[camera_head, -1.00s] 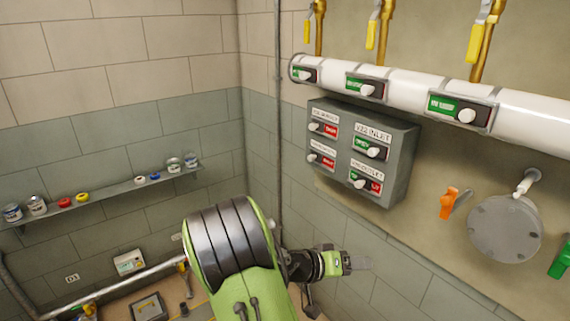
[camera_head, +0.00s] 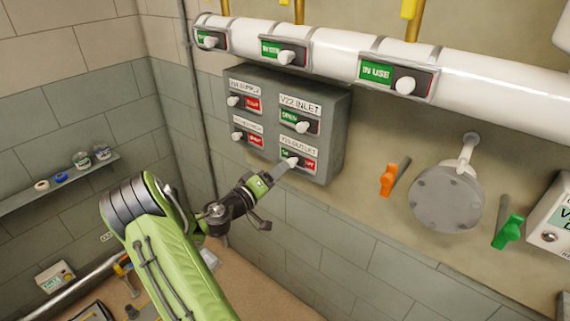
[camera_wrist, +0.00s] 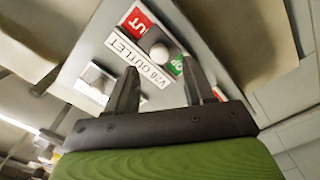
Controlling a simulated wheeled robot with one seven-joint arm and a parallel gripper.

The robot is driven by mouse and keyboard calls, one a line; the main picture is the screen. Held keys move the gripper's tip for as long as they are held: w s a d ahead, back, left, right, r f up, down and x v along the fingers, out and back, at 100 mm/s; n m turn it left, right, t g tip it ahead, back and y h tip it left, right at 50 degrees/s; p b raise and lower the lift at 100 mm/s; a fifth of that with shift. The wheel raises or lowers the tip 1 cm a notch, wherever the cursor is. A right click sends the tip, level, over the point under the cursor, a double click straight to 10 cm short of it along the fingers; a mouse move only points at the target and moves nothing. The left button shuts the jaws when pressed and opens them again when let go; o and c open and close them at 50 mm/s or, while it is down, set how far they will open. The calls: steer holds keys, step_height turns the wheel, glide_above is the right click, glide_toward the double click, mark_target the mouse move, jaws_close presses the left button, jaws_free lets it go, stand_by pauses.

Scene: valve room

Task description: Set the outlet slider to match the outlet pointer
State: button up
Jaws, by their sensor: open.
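The outlet slider (camera_head: 292,160) is a white knob at the lower right of a grey wall box (camera_head: 340,125). It sits between a green field and a red "SHUT" field, about mid-track, under a V-numbered OUTLET label. The wrist view shows its round knob (camera_wrist: 159,51) just beyond and between my fingertips. My gripper (camera_head: 284,167) is open and empty, close at the knob; I cannot tell if it touches. An orange handle (camera_head: 387,180) and a green handle (camera_head: 508,230) are on the wall to the right; I cannot tell which is the outlet pointer.
Other sliders, including the V22 inlet (camera_head: 302,127), sit close around on the same box. A white pipe (camera_head: 480,88) with "IN USE" sliders (camera_head: 405,86) runs above. A round grey flange (camera_head: 447,200) sticks out at the right. The wall below the box is clear.

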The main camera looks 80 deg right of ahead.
mark_target(293, 161)
steer(key=x, duration=0.4)
steer(key=shift+s+d, duration=0.1)
steer(key=shift+d, duration=0.1)
jaws_close()
